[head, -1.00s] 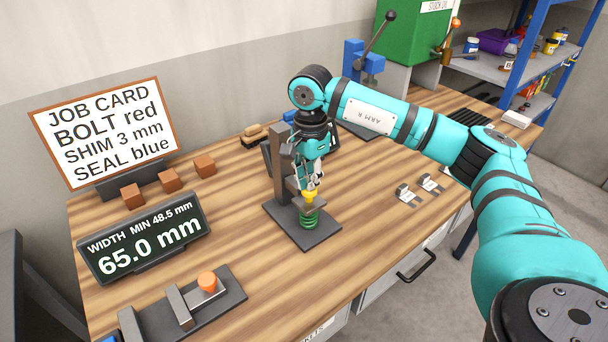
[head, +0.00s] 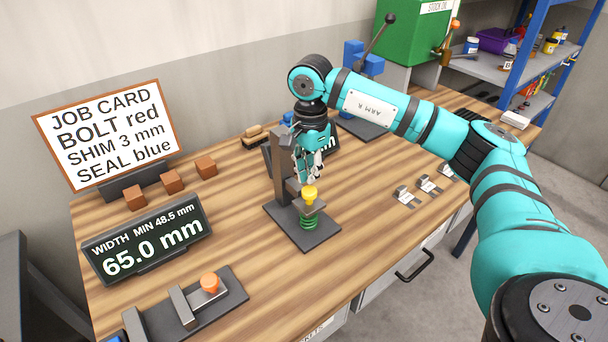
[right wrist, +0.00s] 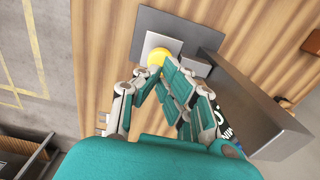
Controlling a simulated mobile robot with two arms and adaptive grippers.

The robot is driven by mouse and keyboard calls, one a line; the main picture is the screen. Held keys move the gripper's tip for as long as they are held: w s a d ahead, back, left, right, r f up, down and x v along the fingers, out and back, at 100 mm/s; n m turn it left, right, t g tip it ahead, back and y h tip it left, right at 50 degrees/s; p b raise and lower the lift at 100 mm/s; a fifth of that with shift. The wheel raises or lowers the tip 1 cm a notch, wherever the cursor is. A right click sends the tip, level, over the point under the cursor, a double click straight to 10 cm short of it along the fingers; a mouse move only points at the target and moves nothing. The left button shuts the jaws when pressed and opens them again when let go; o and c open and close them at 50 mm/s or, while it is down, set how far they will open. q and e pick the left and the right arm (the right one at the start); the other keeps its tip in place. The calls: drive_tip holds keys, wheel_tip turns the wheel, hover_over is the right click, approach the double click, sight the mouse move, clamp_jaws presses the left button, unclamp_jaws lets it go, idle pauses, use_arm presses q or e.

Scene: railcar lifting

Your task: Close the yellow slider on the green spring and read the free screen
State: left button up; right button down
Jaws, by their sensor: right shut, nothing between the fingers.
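The yellow slider (head: 310,194) is a knob on a grey block above the green spring (head: 309,223), on a dark stand (head: 282,170). In the right wrist view the yellow knob (right wrist: 157,57) shows just past the fingertips; the spring is not visible there. My right gripper (head: 314,179) is shut and empty, just above and behind the knob; I cannot tell if it touches it. It also shows in the right wrist view (right wrist: 158,78). A dark screen (head: 331,144) behind the gripper is mostly hidden, its reading unreadable. My left gripper is not in view.
A width screen (head: 147,238) reads 65.0 mm, MIN 48.5 mm. A slide with an orange knob (head: 210,282) sits at the front. A job card (head: 108,133) and brown blocks (head: 171,181) stand at left. Small metal clips (head: 404,196) lie right of the stand.

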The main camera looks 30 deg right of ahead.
sight(309, 190)
wheel_tip(309, 190, up, 7)
drive_tip(key=p, duration=0.4)
drive_tip(key=shift+f, duration=0.1)
idle(0.5)
